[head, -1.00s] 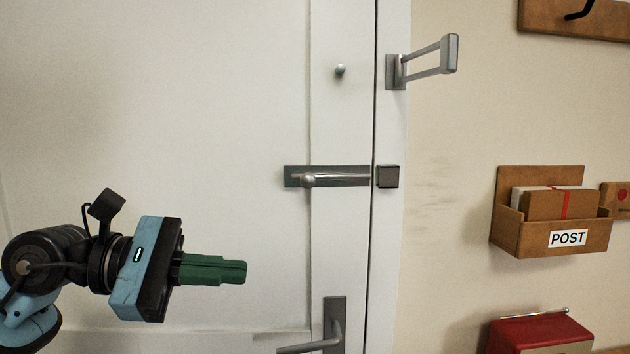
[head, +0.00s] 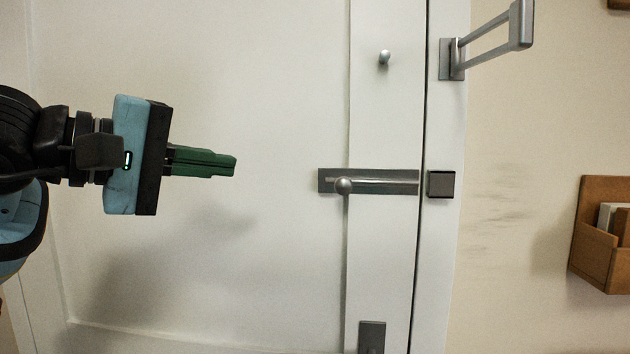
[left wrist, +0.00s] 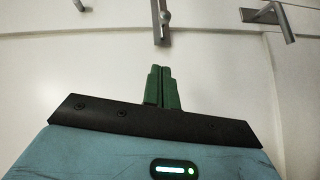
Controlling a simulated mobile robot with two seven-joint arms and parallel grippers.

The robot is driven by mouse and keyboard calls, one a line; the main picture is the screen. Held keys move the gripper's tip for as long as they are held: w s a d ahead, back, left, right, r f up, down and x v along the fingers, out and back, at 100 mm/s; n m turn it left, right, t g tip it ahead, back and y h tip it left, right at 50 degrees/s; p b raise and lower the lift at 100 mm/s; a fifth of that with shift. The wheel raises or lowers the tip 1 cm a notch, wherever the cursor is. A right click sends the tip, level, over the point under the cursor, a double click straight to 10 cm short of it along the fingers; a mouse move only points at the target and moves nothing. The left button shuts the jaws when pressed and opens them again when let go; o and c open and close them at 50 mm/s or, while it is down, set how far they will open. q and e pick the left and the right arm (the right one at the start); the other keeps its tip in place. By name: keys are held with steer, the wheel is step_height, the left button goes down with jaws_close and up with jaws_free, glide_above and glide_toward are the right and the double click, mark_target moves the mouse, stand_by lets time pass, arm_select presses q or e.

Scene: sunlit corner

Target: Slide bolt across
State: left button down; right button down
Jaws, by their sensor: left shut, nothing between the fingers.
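The bolt (head: 390,182) is a silver rod on a grey plate, mounted level on the white door. Its round knob (head: 343,186) sits toward the left end of the plate. The dark square keeper (head: 441,184) is on the frame, to the right of the door gap; no rod shows across that gap. My left gripper (head: 235,164), with green fingers, is shut and empty, left of the knob and apart from it. In the left wrist view, the fingers (left wrist: 162,70) point toward the bolt plate (left wrist: 156,22) and knob (left wrist: 166,17). My right gripper is not in view.
A swing-bar guard (head: 490,40) juts out from the frame at upper right. A small knob (head: 384,57) is above the bolt, and a handle plate (head: 371,338) is below. A wooden post box (head: 594,250) hangs at right. The door panel between gripper and bolt is clear.

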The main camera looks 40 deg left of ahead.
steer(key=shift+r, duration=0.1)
